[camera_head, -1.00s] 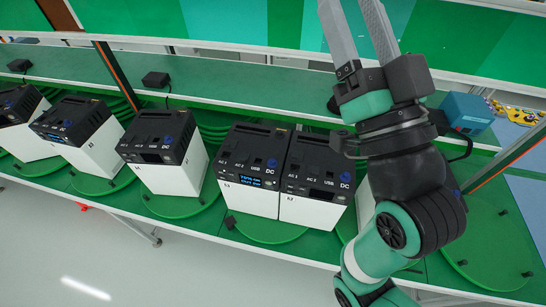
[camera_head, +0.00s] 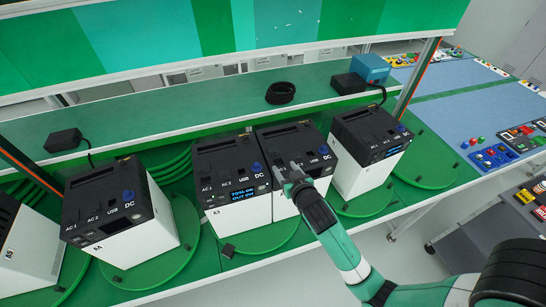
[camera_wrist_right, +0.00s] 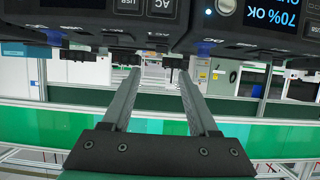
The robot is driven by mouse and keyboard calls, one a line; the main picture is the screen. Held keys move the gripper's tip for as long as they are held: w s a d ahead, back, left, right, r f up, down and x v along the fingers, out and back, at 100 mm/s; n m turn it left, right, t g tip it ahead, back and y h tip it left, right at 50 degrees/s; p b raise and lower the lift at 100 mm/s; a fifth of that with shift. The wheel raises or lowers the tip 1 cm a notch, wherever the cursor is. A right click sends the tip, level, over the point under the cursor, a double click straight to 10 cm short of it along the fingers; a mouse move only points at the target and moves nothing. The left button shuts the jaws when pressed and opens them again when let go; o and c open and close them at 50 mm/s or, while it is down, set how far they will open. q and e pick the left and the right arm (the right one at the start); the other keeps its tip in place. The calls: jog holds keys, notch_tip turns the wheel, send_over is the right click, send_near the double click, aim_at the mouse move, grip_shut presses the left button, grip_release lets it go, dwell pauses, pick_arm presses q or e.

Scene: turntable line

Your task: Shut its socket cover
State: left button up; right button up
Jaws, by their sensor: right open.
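Several white power units with black tops stand on green turntables. In the head view, one (camera_head: 235,185) has a lit display reading about 70% OK. Another unit (camera_head: 294,148) stands close against its right side, with blue knob, USB and DC labels on its front. My right gripper (camera_head: 284,170) is at that second unit's front, partly hiding its lower panel. In the right wrist view, the gripper (camera_wrist_right: 158,72) is open, with nothing between its fingers; the units hang inverted along the top. Small dark parts show near the fingertips; I cannot tell which socket cover is open. My left gripper is out of view.
Further units stand left (camera_head: 120,220) and right (camera_head: 368,150). Behind them runs a green shelf (camera_head: 200,105) with a black cable coil (camera_head: 280,93) and a blue box (camera_head: 370,68). A table with coloured parts (camera_head: 495,155) is at the right. The floor in front is open.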

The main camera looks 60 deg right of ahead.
aim_at(273, 153)
jog(key=b+x, duration=0.1)
jog(key=x, duration=0.9)
jog(key=shift+w+d, duration=0.1)
jog(key=shift+w, duration=0.2)
grip_shut()
dwell(0.8)
